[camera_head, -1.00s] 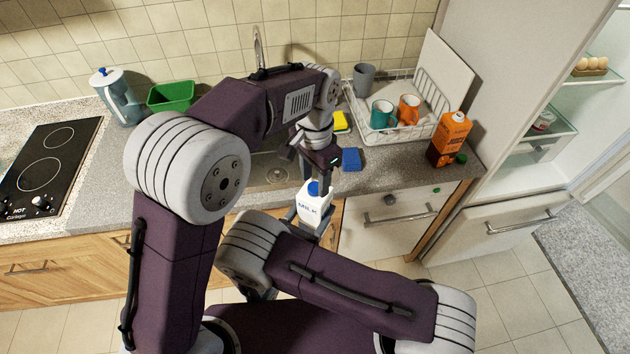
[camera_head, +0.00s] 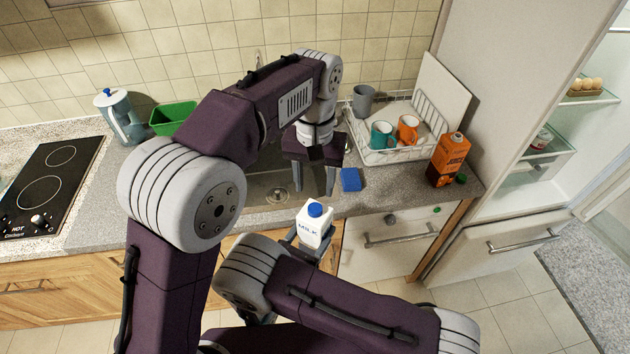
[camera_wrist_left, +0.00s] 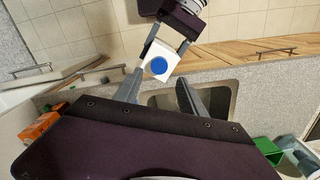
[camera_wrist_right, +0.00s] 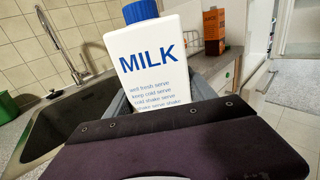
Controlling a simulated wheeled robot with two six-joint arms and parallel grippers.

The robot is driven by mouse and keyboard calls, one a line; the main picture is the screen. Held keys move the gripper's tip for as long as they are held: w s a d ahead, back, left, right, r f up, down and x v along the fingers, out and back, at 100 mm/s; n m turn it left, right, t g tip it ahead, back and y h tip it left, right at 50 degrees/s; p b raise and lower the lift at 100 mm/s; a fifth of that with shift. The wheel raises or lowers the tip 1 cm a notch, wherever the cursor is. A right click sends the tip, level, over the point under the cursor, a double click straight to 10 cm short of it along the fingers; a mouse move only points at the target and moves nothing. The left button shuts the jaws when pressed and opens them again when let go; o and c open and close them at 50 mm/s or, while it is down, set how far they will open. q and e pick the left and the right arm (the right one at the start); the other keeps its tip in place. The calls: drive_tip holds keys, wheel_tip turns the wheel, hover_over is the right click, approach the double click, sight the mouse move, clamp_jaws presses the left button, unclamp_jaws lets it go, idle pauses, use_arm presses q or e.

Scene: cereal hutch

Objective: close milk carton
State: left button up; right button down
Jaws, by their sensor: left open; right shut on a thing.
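The white milk carton (camera_head: 313,228) with a blue cap (camera_head: 315,210) is held in front of the counter edge. My right gripper (camera_head: 304,243) is shut on it; the right wrist view shows the carton (camera_wrist_right: 150,60) tilted, with its cap (camera_wrist_right: 140,11) on top. My left gripper (camera_head: 316,190) is open and empty, above and behind the carton, apart from the cap. In the left wrist view the cap (camera_wrist_left: 159,66) shows beyond the open fingers (camera_wrist_left: 158,95). Whether the cap is fully tightened cannot be told.
A blue sponge (camera_head: 350,180) lies by the sink. A dish rack (camera_head: 372,157) with mugs and an orange juice carton (camera_head: 448,160) stand to the right. A green tub (camera_head: 173,119) and a pitcher (camera_head: 120,118) stand at the left. The fridge (camera_head: 500,180) is open.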

sight(315, 208)
use_arm(q)
drive_tip(key=shift+r, duration=0.15)
wheel_tip(315, 208, down, 8)
drive_tip(key=shift+f, duration=0.1)
idle(0.5)
clamp_jaws()
drive_tip(key=shift+o, duration=0.6)
unclamp_jaws()
